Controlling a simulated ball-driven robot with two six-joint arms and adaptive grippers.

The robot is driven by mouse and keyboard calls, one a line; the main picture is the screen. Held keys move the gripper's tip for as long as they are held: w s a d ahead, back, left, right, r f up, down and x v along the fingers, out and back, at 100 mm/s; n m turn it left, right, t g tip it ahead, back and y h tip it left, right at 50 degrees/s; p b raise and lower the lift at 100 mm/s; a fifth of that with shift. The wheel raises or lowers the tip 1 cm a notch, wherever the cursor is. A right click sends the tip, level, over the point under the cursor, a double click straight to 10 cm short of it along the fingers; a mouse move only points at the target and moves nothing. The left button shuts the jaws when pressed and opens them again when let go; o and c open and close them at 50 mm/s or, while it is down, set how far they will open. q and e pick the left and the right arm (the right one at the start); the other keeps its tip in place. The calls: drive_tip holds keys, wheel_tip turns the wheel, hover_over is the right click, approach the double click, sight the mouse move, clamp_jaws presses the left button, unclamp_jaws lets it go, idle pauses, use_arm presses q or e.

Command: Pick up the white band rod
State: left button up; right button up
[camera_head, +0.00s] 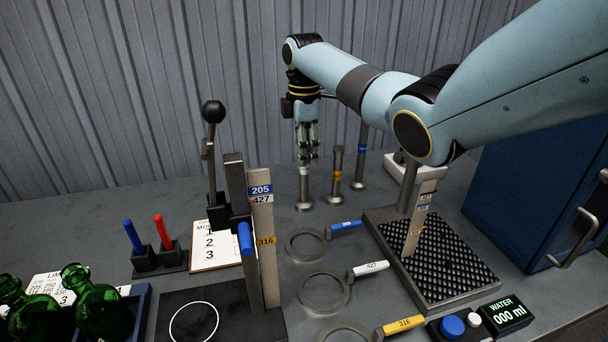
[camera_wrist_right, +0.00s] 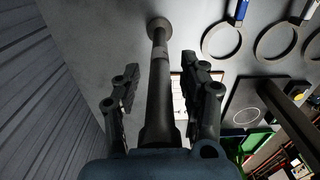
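The white band rod (camera_head: 304,188) stands upright on its round foot at the back of the table, left of the orange band rod. Its white band shows just below my right gripper (camera_head: 307,155), which points down over its upper part. In the right wrist view the rod (camera_wrist_right: 160,75) runs between the two fingers of my right gripper (camera_wrist_right: 162,75). A gap shows on each side of the rod, so the fingers are open around it. The fingers hide the rod's top in the head view. My left gripper is in neither view.
The orange band rod (camera_head: 336,180) and blue band rod (camera_head: 361,160) stand close on the right. A black-knobbed lever (camera_head: 212,150) and upright post (camera_head: 262,240) stand left. Ring moulds (camera_head: 305,246) lie in front; a blue cabinet (camera_head: 530,190) is at right.

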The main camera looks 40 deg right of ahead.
clamp_jaws()
drive_tip(key=shift+r, duration=0.1)
idle(0.3)
